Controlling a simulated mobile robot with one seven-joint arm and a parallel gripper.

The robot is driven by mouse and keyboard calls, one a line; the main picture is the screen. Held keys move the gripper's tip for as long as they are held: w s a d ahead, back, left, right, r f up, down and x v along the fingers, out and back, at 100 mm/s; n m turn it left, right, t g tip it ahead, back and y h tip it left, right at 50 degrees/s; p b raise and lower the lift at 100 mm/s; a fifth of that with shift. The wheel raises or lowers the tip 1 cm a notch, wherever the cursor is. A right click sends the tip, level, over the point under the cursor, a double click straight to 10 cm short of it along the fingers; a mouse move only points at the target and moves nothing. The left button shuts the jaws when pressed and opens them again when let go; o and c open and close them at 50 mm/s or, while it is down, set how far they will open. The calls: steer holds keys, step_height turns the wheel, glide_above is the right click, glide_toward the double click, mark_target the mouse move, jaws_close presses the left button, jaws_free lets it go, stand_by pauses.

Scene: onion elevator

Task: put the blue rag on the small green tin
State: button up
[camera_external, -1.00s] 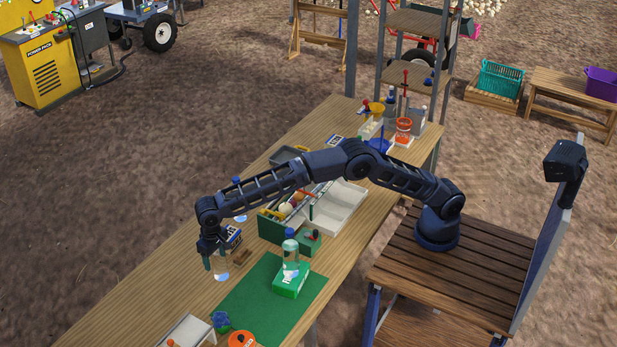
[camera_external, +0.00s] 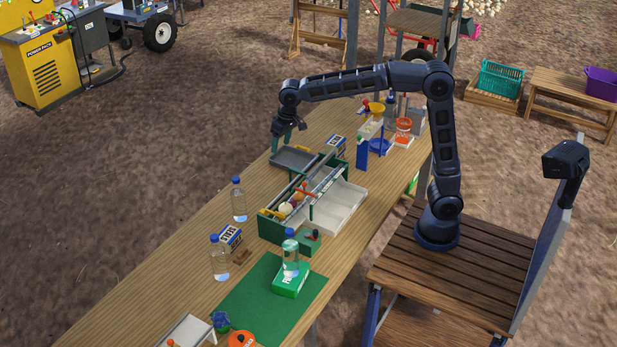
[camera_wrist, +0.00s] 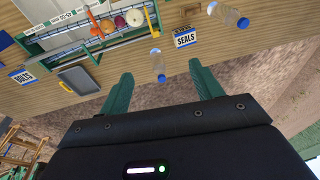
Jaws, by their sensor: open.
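My gripper (camera_external: 285,146) is open and empty, raised over the far-left edge of the table near the grey tray. A crumpled dark blue bundle (camera_external: 221,321), which looks like the blue rag, lies at the near-left edge of the green mat, far from my gripper. A small green box (camera_external: 309,239) with a dark item on top stands beside the toolbox; it may be the small green tin, but I cannot tell. Neither shows clearly in the wrist view.
A clear bottle (camera_external: 291,255) stands on a green box (camera_external: 290,281) on the mat (camera_external: 250,300). Two blue-capped bottles (camera_external: 220,258) (camera_external: 238,200) stand left of the open toolbox (camera_external: 272,231). The grey tray (camera_external: 293,158) lies behind it.

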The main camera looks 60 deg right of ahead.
steer(key=s+d+r+t, duration=0.1)
steer(key=s+d, duration=0.6)
steer(key=d, duration=0.3)
steer(key=s+d, duration=0.8)
steer(key=d, duration=0.2)
steer(key=s+d+f, duration=0.3)
steer(key=s, duration=0.3)
steer(key=s+d+f+t, duration=0.1)
steer(key=s+d+f, duration=0.2)
steer(key=s, duration=0.3)
steer(key=s+d+f+h, duration=0.1)
steer(key=s+d+f, duration=0.2)
steer(key=s+d, duration=0.2)
steer(key=shift+s+f+t, duration=0.15)
steer(key=shift+s+t, duration=0.25)
steer(key=shift+s, duration=0.4)
